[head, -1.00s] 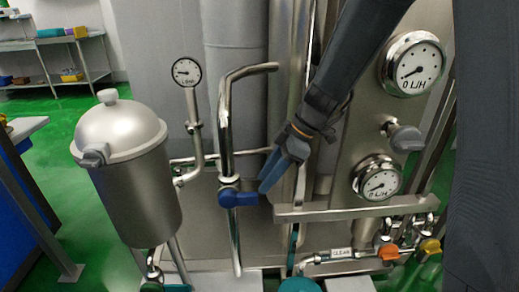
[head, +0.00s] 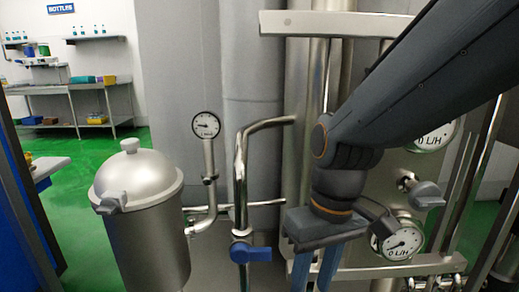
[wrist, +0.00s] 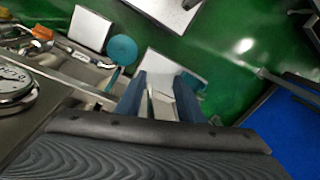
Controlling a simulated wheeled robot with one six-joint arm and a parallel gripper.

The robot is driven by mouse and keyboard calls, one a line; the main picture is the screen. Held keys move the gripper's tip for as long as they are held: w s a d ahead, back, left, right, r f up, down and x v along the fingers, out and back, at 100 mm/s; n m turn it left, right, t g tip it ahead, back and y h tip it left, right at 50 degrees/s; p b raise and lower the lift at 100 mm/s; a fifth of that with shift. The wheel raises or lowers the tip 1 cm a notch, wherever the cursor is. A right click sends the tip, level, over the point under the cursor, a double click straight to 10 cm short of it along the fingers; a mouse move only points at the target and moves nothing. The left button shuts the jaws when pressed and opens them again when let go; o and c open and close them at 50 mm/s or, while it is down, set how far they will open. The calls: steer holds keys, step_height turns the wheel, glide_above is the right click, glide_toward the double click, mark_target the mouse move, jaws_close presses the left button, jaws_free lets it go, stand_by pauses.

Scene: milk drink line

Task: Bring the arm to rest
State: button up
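My gripper (head: 314,284) hangs in front of the machine in the head view, its blue fingers pointing down and cut off by the lower picture edge. In the wrist view my gripper (wrist: 162,86) has its two fingers spread apart, with nothing seen held between them. The blue valve handle (head: 250,253) on the steel pipe is to the left of my gripper and apart from it in the picture. My forearm comes in from the upper right and covers part of the panel.
A lidded steel vessel (head: 146,225) and a gauge (head: 206,125) stand left of the pipe. A flow dial (head: 398,241) and grey knob (head: 426,195) are right of my gripper. In the wrist view, a teal round part (wrist: 122,49) and green floor (wrist: 225,50) lie beyond the fingers.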

steer(key=s+d+r+m+h+p, duration=0.1)
steer(key=d+r+m+p, duration=0.3)
steer(key=d+r+p, duration=0.6)
steer(key=p, duration=0.8)
steer(key=shift+s, duration=0.3)
steer(key=shift+c, duration=0.4)
